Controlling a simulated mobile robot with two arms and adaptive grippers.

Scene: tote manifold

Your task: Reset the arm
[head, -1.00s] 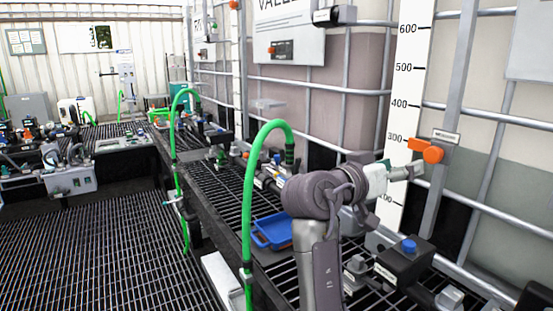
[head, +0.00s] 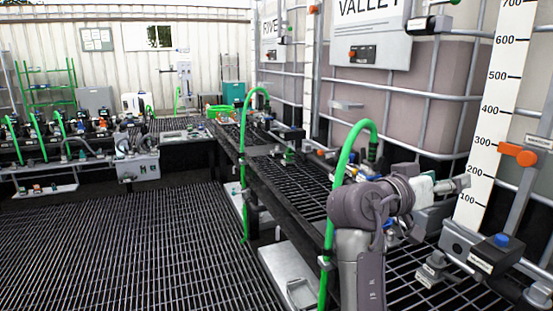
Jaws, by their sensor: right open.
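My right arm reaches in from the bottom right, bent at the elbow, over the grated bench. My right gripper (head: 456,184) is at its end, pointing right, in front of the white level scale (head: 492,120). It is small in this view and appears empty and apart from the orange marker (head: 518,154). My left arm and gripper are not in view.
Large caged totes (head: 420,90) line the right side. A green hose (head: 345,170) arches up close by my right arm. A black valve block with a blue cap (head: 497,252) sits at the lower right. The grated floor (head: 130,250) at left is open.

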